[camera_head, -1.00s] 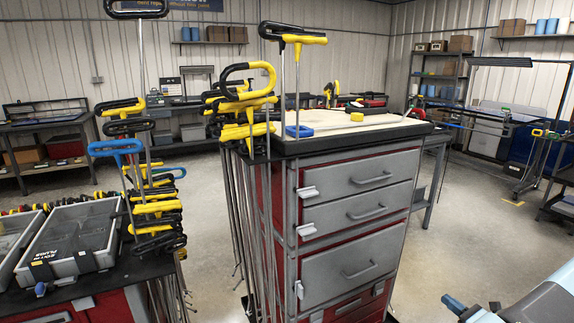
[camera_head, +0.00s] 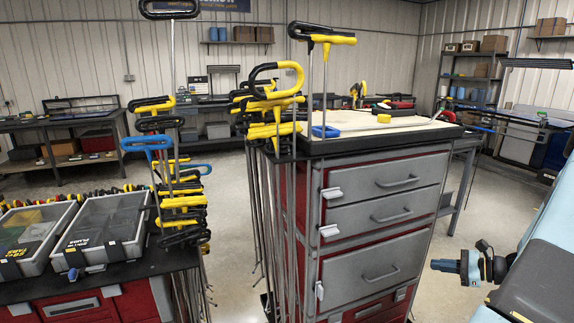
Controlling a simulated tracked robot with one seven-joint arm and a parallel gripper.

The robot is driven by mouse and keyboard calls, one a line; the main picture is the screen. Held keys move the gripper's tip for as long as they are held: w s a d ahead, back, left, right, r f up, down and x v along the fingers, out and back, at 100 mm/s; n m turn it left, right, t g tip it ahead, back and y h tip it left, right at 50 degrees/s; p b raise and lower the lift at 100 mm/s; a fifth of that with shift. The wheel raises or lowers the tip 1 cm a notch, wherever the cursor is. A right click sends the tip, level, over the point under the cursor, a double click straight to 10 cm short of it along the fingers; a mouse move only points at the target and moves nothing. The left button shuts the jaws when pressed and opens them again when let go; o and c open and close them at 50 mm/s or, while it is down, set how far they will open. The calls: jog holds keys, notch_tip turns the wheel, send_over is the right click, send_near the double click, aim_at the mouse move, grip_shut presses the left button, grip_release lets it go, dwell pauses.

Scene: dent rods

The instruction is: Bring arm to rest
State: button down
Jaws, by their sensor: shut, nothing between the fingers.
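My gripper (camera_head: 440,265) shows at the lower right, small and dark blue, pointing left. It is shut and empty. Behind it my pale blue arm fills the lower right corner, partly cut off by the picture edge. The gripper shows to the right of the grey and red drawer cabinet (camera_head: 385,217), with floor visible around it. I see no contact with anything. Yellow-handled and black-handled rods (camera_head: 268,105) hang at the cabinet's left side.
A low red cabinet (camera_head: 95,298) at the left bears trays (camera_head: 100,235) and a rack of T-handled rods (camera_head: 180,205). Workbenches (camera_head: 60,125) and a shelf unit (camera_head: 470,75) stand at the back. Open floor (camera_head: 470,222) lies right of the drawer cabinet.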

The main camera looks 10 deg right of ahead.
jog(key=s+a+r+n+g+h, duration=0.2)
jog(key=a+r+n+g, duration=0.3)
jog(key=a+r, duration=0.45)
jog(key=s+a+r+n+g+h, duration=0.2)
jog(key=a+r+n+g, duration=0.1)
jog(key=a+r+n, duration=0.55)
jog(key=s+a+r+n+t+h, duration=0.4)
jog(key=s+a+r+n+h, duration=0.3)
jog(key=s+a+r, duration=0.5)
jog(key=shift+s+r+n, duration=0.85)
jog(key=shift+s+r, duration=0.1)
jog(key=shift+s, duration=0.85)
jog(key=c, duration=1.8)
grip_release()
